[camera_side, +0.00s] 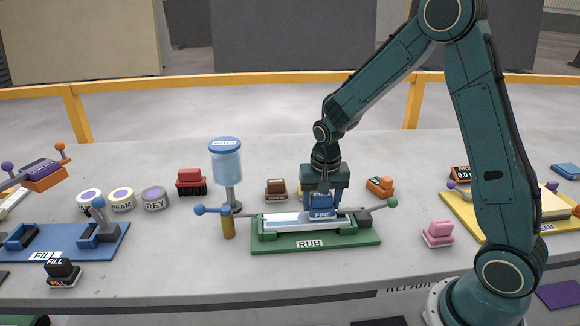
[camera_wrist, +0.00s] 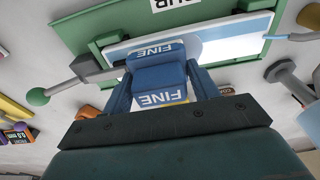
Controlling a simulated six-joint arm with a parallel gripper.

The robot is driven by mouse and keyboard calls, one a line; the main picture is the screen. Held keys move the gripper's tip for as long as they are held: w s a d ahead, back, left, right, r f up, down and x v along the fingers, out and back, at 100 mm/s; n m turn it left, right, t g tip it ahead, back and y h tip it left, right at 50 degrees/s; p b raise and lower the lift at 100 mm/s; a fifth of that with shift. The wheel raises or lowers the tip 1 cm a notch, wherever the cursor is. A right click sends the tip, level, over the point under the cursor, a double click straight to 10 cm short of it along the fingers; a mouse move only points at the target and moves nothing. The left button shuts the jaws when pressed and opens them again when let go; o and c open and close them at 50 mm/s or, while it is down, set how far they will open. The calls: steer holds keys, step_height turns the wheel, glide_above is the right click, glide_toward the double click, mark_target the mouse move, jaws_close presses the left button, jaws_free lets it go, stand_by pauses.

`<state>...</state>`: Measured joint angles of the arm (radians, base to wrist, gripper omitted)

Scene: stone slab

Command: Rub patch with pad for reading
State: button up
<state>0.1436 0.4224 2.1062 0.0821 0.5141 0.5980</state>
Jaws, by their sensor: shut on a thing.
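My gripper (camera_side: 321,195) points down and is shut on a blue pad (camera_side: 321,211) marked FINE. The pad is over the right half of a pale slab (camera_side: 284,221) held in a green RUB fixture (camera_side: 340,240); it seems to touch the slab, but contact cannot be made out. In the wrist view the blue pad (camera_wrist: 158,82) sits between the fingers, with the slab (camera_wrist: 225,46) behind it. A glossy, lighter patch (camera_wrist: 232,47) shows on the slab beside the pad. The slab under the pad is hidden.
A water dispenser (camera_side: 226,165) and a brass-coloured post (camera_side: 228,224) stand left of the fixture. Clamp handles with a blue knob (camera_side: 199,210) and a green knob (camera_side: 393,202) stick out at its ends. A brown block (camera_side: 276,189), an orange block (camera_side: 380,186) and a pink block (camera_side: 438,232) stand nearby.

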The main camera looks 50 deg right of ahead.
steer(key=shift+f, duration=0.55)
steer(key=shift+w, duration=0.1)
steer(key=shift+w+a+r, duration=0.15)
steer(key=shift+w+a, duration=1.05)
steer(key=shift+a, duration=0.05)
steer(key=shift+a, duration=0.1)
steer(key=shift+w+a+f, duration=0.2)
steer(key=shift+w+a, duration=1)
steer(key=shift+w, duration=0.05)
steer(key=shift+s+d+r, duration=0.1)
steer(key=shift+s+d, duration=1.2)
steer(key=shift+s+d, duration=0.1)
steer(key=shift+d, duration=0.05)
